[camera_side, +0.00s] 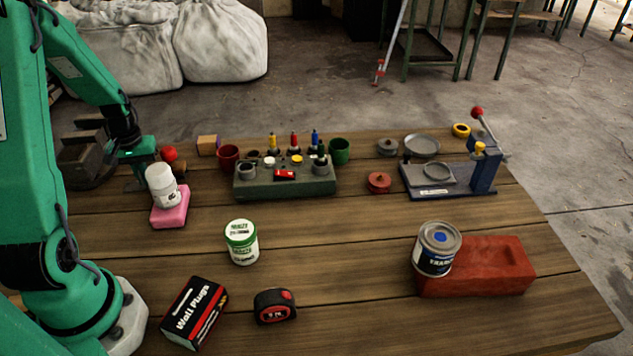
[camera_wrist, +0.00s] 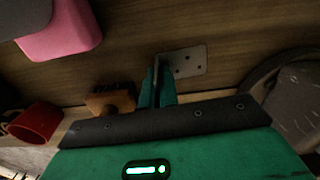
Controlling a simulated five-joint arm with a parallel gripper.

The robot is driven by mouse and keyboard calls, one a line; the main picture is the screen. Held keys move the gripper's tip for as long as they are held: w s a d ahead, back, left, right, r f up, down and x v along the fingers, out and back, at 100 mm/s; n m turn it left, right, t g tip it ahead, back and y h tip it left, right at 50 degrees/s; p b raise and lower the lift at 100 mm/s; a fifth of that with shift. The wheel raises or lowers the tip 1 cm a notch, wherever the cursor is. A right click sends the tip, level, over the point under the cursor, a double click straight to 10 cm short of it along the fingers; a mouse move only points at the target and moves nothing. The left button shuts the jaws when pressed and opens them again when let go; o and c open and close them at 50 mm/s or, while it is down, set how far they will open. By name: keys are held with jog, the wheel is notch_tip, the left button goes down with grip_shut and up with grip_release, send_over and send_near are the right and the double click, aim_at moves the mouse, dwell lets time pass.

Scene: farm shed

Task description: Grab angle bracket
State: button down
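The angle bracket is a thin grey metal piece with holes; in the wrist view its flat plate (camera_wrist: 188,62) lies close to the wooden table, with a narrow upright flange at its left end. My gripper (camera_wrist: 157,80) has its two green fingers close together on either side of that flange, seemingly pressed on it. In the side view my gripper (camera_side: 141,172) is low at the table's left, behind the white bottle (camera_side: 162,186) on the pink block (camera_side: 170,207). The bracket cannot be made out there, and the fingertips are partly hidden.
A dark vise (camera_side: 85,160) stands close left of my gripper.

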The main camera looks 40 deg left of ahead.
jog(key=shift+r, duration=0.1)
jog(key=shift+r, duration=4.9)
